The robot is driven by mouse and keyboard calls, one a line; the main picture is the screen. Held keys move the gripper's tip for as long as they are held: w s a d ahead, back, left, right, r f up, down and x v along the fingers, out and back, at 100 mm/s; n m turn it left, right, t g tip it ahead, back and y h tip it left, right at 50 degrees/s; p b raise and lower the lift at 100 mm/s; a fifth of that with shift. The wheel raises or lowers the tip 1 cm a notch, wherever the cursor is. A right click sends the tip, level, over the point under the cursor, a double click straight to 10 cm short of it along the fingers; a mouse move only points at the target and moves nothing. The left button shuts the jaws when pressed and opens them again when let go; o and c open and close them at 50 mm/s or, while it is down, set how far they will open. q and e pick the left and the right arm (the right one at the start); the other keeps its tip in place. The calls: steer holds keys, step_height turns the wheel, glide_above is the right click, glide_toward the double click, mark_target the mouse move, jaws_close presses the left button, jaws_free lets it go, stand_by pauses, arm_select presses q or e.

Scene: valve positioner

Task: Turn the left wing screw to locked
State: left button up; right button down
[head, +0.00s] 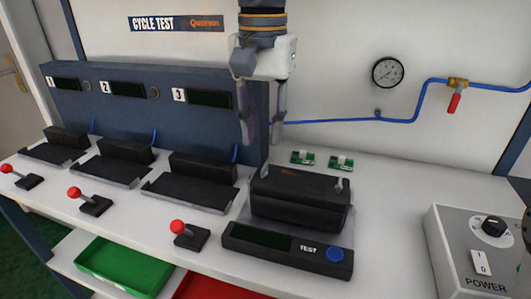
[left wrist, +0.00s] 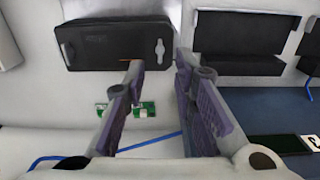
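The black valve positioner box (head: 300,203) stands on the white bench behind the TEST panel. A grey wing screw (head: 339,185) shows at its right end. In the left wrist view, turned about, the box (left wrist: 108,45) is at the top; the left wing screw (left wrist: 160,50) stands out pale on its right end, wings along the picture's vertical. My left gripper (head: 262,140) points down above and behind the box's left end in the head view. Its fingers (left wrist: 158,90) are apart and empty, not visibly touching the screw. My right gripper is not in view.
The TEST panel (head: 287,250) with a blue button is in front. Black cradles (head: 190,190) and red-knobbed levers (head: 190,234) are to the left. A POWER box (head: 480,258) stands at right.

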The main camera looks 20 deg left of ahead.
mark_target(264, 167)
arm_select(q)
steer(key=f, duration=0.6)
steer(key=shift+w+f, duration=0.25)
steer(key=shift+f, duration=0.15)
jaws_close()
steer(key=m, duration=0.3)
steer(key=shift+r+m+p, duration=0.1)
steer(key=shift+m+p, duration=0.2)
steer(key=shift+m, duration=0.1)
steer(key=m, duration=1)
steer(key=shift+m, duration=2)
